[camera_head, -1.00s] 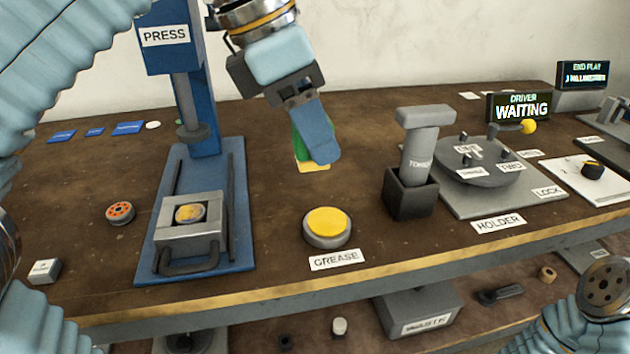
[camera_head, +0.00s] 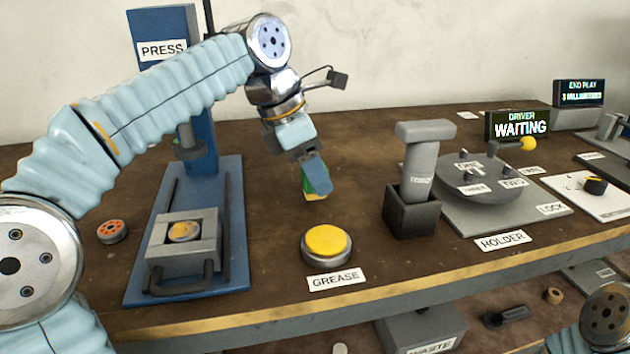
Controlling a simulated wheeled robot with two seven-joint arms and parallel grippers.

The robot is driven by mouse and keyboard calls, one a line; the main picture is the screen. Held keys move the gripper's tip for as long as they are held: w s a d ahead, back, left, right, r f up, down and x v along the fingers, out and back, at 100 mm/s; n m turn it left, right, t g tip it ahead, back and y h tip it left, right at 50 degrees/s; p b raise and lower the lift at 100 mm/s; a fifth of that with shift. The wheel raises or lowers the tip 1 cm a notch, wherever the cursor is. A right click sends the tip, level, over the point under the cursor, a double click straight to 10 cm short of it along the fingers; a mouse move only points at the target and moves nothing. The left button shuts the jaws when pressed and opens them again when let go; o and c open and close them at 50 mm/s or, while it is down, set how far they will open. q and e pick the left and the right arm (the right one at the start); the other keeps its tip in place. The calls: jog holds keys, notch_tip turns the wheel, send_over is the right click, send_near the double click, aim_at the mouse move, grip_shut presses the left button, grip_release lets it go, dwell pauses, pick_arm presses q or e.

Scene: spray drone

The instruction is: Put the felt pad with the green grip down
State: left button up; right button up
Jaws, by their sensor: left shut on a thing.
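My left gripper (camera_head: 315,182) reaches down over the middle of the bench, behind the grease tin. It is shut on the felt pad's green grip (camera_head: 304,180), which shows as a green strip beside the blue finger. A sliver of the yellow felt pad (camera_head: 313,197) shows below the fingertips. The fingers hide most of the pad and grip. I cannot tell whether the pad touches the bench top. My right gripper is out of view; only a joint of that arm shows at the lower right.
The yellow grease tin (camera_head: 326,246) stands in front of my left gripper. The blue press (camera_head: 232,220) is to its left, the torque tool in its dark holder (camera_head: 411,212) to its right. A grey turntable plate (camera_head: 545,208) lies farther right. Bare bench surrounds the pad.

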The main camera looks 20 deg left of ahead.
pick_arm(q)
jog(key=shift+f, duration=0.6)
jog(key=o, duration=1)
jog(key=shift+f, duration=0.1)
jog(key=shift+r, duration=0.35)
jog(key=p+v, duration=0.2)
jog(key=v, duration=0.5)
jog(key=shift+s, duration=0.15)
